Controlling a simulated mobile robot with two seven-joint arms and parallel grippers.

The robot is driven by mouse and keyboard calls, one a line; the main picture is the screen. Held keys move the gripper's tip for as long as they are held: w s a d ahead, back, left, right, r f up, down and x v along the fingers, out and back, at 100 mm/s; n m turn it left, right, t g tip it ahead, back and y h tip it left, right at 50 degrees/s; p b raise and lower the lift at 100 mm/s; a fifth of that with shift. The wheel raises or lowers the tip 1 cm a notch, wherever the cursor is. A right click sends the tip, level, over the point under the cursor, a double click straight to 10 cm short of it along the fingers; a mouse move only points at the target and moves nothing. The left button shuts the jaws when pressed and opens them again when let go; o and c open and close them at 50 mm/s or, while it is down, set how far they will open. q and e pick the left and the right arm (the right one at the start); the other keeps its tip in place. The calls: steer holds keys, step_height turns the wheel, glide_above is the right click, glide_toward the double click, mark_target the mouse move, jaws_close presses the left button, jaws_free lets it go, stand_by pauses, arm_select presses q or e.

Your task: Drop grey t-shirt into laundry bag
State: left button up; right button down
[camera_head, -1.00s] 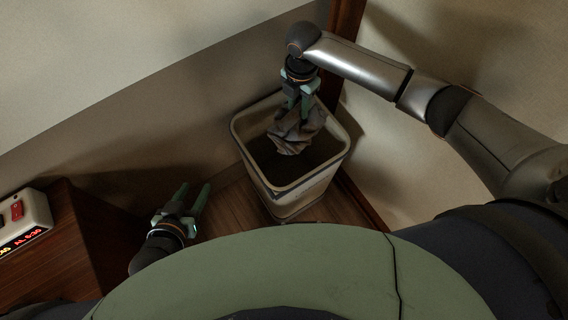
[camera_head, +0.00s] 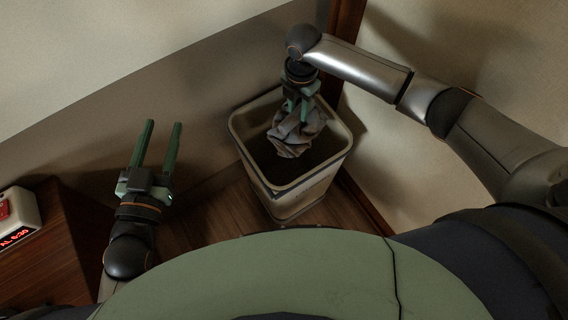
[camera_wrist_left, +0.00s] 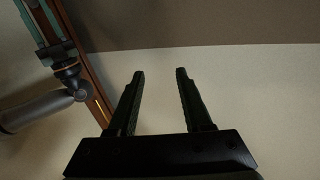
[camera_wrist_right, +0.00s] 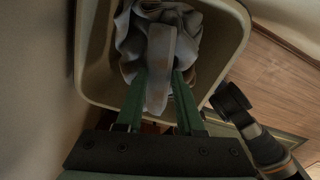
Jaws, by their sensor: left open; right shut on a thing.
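The grey t-shirt (camera_head: 299,134) hangs crumpled from my right gripper (camera_head: 300,104), over and partly within the mouth of the beige laundry bag (camera_head: 243,137), a bin-like container. In the right wrist view, my right gripper (camera_wrist_right: 159,78) is shut on the t-shirt (camera_wrist_right: 158,40), with the bag's rim (camera_wrist_right: 238,40) around it. My left gripper (camera_head: 161,146) is open and empty, left of the bag and apart from it. The left wrist view shows its fingers (camera_wrist_left: 160,80) spread with nothing between them.
A dark wooden cabinet (camera_head: 75,235) with a clock (camera_head: 18,212) on it stands at the left. Walls stand close behind and right of the bag. Wooden floor (camera_head: 215,212) shows between cabinet and bag.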

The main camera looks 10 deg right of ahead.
step_height(320, 180, down, 2)
steer(key=shift+b, duration=1.1)
arm_select(q)
step_height(320, 180, up, 14)
steer(key=s+d+m+t+h, duration=0.1)
steer(key=s+m+t+h, duration=0.1)
steer(key=m+t+h, duration=0.2)
steer(key=shift+s+t+h, duration=0.4)
steer(key=shift+t+h, duration=0.1)
arm_select(e)
steer(key=shift+f, duration=0.1)
arm_select(q)
steer(key=shift+f, duration=0.15)
arm_select(e)
steer(key=shift+c, duration=2.2)
jaws_free()
arm_select(q)
steer(key=shift+w, duration=0.1)
